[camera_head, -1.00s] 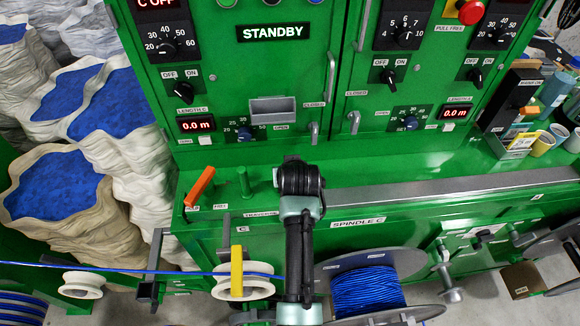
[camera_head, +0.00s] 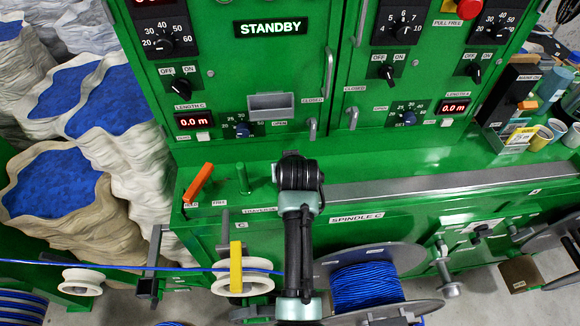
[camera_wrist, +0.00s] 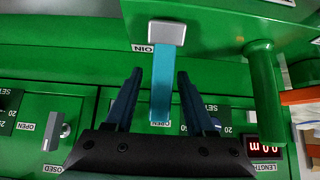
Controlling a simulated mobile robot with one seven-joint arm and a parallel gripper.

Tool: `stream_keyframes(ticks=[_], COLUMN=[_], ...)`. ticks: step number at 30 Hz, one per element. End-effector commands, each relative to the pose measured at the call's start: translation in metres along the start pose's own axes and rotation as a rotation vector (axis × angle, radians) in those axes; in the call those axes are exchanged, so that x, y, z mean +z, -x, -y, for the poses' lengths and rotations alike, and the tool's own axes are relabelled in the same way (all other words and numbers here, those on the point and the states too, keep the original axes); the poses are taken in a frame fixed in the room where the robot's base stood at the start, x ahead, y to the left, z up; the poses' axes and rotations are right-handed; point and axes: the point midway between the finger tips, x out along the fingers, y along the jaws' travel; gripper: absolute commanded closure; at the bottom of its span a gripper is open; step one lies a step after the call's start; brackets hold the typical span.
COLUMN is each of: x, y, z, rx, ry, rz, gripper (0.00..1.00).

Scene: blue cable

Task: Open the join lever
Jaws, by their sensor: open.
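The join lever (camera_wrist: 161,85) shows in the wrist view as a teal bar running down from a grey block (camera_wrist: 166,33) on the green housing. A partly cut-off JOIN label, upside down, sits beside the block. My gripper (camera_wrist: 159,73) is open, with one dark finger to the left of the teal bar and one to the right. Gaps show between bar and fingers; I cannot tell how deep the bar sits between them. In the head view, my arm hides the lever and the gripper's fingers.
A green post (camera_head: 242,178) stands left of my arm, also visible in the wrist view (camera_wrist: 265,95). Left of it is an orange lever (camera_head: 198,183). Behind rises the green control panel reading STANDBY (camera_head: 271,28). A blue cable reel (camera_head: 367,285) and a yellow lever (camera_head: 236,267) are in front.

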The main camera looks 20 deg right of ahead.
Motion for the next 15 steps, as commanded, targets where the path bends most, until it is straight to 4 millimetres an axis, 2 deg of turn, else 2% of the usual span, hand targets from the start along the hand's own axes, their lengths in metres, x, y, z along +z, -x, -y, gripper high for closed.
stream_keyframes(ticks=[5,15], x=[0.0,0.0], y=[0.017,0.071], z=[0.001,0.0], rx=[0.0,0.0], ry=[0.001,0.001], rz=[-0.002,-0.003], gripper=[0.45,0.45])
